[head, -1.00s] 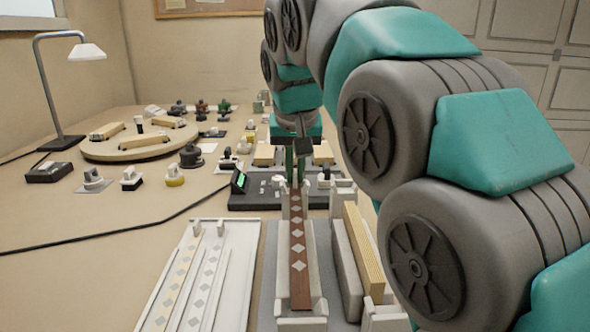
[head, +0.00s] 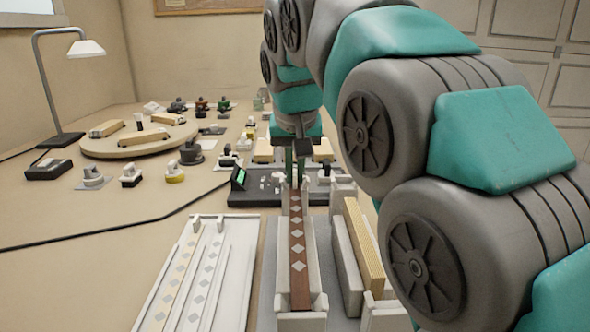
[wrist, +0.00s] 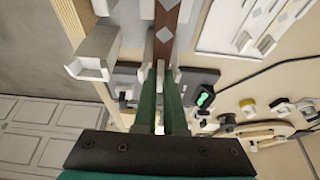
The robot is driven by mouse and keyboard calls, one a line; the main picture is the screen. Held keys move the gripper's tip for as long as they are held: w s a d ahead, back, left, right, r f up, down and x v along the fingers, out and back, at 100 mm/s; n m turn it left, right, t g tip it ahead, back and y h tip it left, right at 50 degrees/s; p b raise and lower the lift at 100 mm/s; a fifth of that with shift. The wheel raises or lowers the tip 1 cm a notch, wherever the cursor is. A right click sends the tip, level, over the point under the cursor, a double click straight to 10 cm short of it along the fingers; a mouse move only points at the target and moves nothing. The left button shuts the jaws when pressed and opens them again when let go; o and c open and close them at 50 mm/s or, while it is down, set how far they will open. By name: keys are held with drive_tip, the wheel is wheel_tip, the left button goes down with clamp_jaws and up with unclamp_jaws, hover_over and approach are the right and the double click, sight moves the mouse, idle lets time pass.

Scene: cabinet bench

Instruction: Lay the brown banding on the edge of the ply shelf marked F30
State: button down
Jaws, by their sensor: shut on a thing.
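The brown banding (head: 298,245), a long strip with pale diamonds, lies lengthwise between the pale walls of a long holder (head: 310,255). Its far end is at my gripper (head: 297,160). In the wrist view the brown banding (wrist: 165,30) runs up from between the green fingers of my gripper (wrist: 160,75), which is shut on its end. What lies beneath the banding is hidden. A ply board (head: 363,245) stands on edge in a second holder to the right. I can read no F30 mark on anything.
A white tray (head: 153,310) with a cream strip and a white strip, both with diamonds, lies to the left. A dark device with a green screen (head: 239,177) stands behind the holders. A round wooden board (head: 100,150), several small tools and a lamp (head: 85,48) are farther back left.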

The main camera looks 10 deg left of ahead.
idle(0.4)
drive_tip(key=c, duration=0.9)
unclamp_jaws()
drive_tip(key=shift+o, duration=0.4)
drive_tip(key=shift+r+p, duration=1.7)
drive_tip(key=shift+r, duration=0.9)
drive_tip(key=shift+r+p, duration=0.3)
drive_tip(key=shift+r, duration=1.05)
